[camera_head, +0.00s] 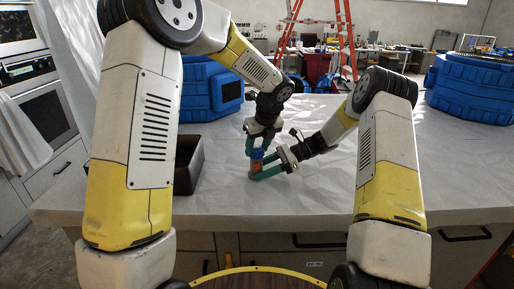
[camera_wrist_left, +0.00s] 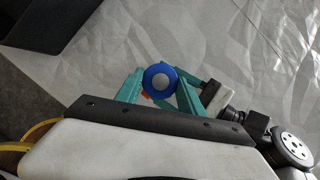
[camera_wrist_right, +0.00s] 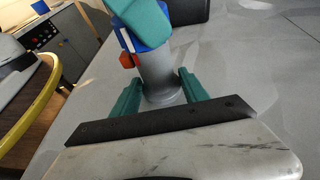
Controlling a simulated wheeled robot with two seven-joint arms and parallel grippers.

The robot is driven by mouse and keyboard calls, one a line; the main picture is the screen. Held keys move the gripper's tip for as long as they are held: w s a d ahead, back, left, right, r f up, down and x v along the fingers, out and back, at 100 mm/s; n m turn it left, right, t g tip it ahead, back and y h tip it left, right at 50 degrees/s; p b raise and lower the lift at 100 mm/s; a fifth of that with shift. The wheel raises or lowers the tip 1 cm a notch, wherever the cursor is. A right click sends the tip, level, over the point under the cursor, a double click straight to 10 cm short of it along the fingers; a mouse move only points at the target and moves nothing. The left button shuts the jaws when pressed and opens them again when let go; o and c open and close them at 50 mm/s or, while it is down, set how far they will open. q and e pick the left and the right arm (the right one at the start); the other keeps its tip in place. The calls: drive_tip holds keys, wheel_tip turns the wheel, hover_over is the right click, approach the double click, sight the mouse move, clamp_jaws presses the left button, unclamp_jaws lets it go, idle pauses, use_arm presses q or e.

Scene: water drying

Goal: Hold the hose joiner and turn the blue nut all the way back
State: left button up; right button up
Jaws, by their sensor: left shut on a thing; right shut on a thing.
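The hose joiner stands upright over the table, its grey body (camera_wrist_right: 158,75) between the fingers of my right gripper (camera_wrist_right: 160,95), which is shut on it. The blue nut (camera_wrist_left: 160,80) is at the joiner's top and shows end-on, with a grey centre, in the left wrist view. My left gripper (camera_wrist_left: 158,92) comes down from above and is shut on the blue nut. A small orange-red part (camera_wrist_right: 126,60) shows beside the nut in the right wrist view. In the head view, both grippers' teal fingers meet at the joiner and hide much of it; the blue nut (camera_head: 257,153) shows between them.
A black open bin (camera_head: 188,165) stands on the table left of the joiner. Blue cases (camera_head: 210,90) stand behind it and at the far right (camera_head: 470,88). The pale table (camera_head: 320,185) is clear around and right of the joiner.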

use_arm(q)
drive_tip(key=n, duration=0.2)
drive_tip(key=n+g+y, duration=0.1)
drive_tip(key=n, duration=0.2)
drive_tip(key=shift+w+d+n+y, duration=0.15)
drive_tip(key=shift+n+y, duration=0.15)
drive_tip(key=n+g, duration=0.1)
drive_tip(key=n, duration=0.1)
drive_tip(key=n+g, duration=0.1)
drive_tip(key=n, duration=0.2)
drive_tip(key=shift+w+y, duration=0.15)
drive_tip(key=shift+y, duration=0.25)
drive_tip(key=n+g, duration=0.2)
drive_tip(key=n, duration=0.3)
drive_tip(key=shift+w+n, duration=0.15)
drive_tip(key=shift+n, duration=0.25)
drive_tip(key=shift+n+g+h, duration=0.6)
drive_tip(key=shift+n+g, duration=0.4)
drive_tip(key=shift+n, duration=1.3)
drive_tip(key=o, duration=1.4)
drive_tip(key=v, duration=0.7)
drive_tip(key=shift+w+r, duration=0.15)
drive_tip(key=shift+r, duration=0.1)
